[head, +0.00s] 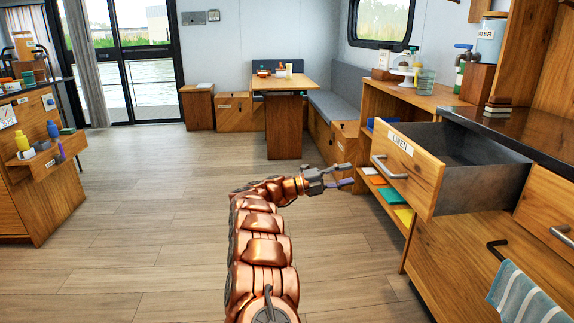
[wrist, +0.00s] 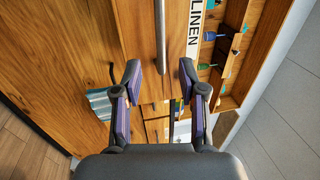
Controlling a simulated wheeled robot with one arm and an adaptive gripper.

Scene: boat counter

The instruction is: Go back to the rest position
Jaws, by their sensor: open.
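My gripper (head: 330,181) is open and empty in the head view, left of the drawer (head: 424,180) labelled LINEN and apart from it. In the wrist view my gripper (wrist: 160,82) has its two fingers spread, with the drawer front and its metal handle (wrist: 160,35) ahead, beyond the fingertips. The handle also shows in the head view (head: 388,168), and nothing holds it. The drawer is pulled out from the counter on the right. The part of its inside that shows looks empty.
Open shelves (head: 385,195) with coloured items stand just beyond the drawer. A striped towel (head: 525,298) hangs below right. A dining table (head: 284,82) and bench are at the back. Another counter (head: 35,195) stands at left. The wooden floor (head: 150,215) between is clear.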

